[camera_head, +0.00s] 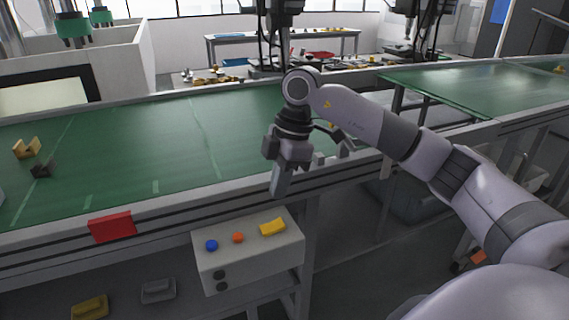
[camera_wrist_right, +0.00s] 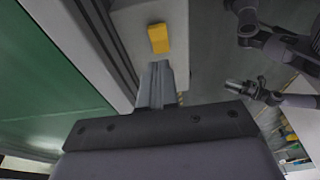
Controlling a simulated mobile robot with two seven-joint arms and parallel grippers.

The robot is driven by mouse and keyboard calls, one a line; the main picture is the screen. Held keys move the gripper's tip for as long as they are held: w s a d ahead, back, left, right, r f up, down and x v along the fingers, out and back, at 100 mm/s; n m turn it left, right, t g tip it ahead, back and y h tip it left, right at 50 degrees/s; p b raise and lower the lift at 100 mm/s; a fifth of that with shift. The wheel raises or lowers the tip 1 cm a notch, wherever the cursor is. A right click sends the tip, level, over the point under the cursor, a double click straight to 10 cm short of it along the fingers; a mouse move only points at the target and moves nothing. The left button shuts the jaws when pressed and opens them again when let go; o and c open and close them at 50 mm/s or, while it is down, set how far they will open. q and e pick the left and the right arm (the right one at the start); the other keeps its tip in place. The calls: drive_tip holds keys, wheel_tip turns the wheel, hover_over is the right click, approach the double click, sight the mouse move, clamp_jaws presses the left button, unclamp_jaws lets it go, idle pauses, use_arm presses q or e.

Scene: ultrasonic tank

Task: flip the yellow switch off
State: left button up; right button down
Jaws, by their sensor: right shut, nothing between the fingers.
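The yellow switch (camera_head: 272,228) sits on top of a light grey control box (camera_head: 250,262), at its right end. A blue button (camera_head: 211,245) and an orange button (camera_head: 238,238) are to its left on the same box. My right gripper (camera_head: 277,192) is shut and empty, pointing down above the switch and apart from it. In the right wrist view the yellow switch (camera_wrist_right: 158,38) shows just beyond the closed fingertips (camera_wrist_right: 158,68). Whether the switch is on or off cannot be told. My left gripper is not in view.
The box is mounted below the front rail of a green conveyor (camera_head: 130,150). A red plate (camera_head: 112,227) is fixed on that rail. Small parts (camera_head: 27,148) lie on the belt at left. Open floor is right of the box.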

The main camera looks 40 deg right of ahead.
sight(278, 223)
drive_tip(key=x, duration=0.3)
drive_tip(key=d+x, duration=0.1)
drive_tip(key=x, duration=0.2)
drive_tip(key=shift+s+d+f, duration=0.15)
drive_tip(key=shift+f, duration=0.2)
drive_tip(key=shift+s+d+f+y+b, duration=0.1)
drive_tip(key=shift+d+f+y+b, duration=0.25)
drive_tip(key=shift+f+y, duration=0.2)
drive_tip(key=shift+a+r, duration=0.1)
drive_tip(key=shift+r, duration=0.05)
drive_tip(key=shift+a+r, duration=0.1)
drive_tip(key=shift+a, duration=0.05)
drive_tip(key=shift+w+a+r+p, duration=0.2)
drive_tip(key=shift+w+a+p, duration=0.05)
drive_tip(key=shift+a+p, duration=0.5)
drive_tip(key=shift+d, duration=0.1)
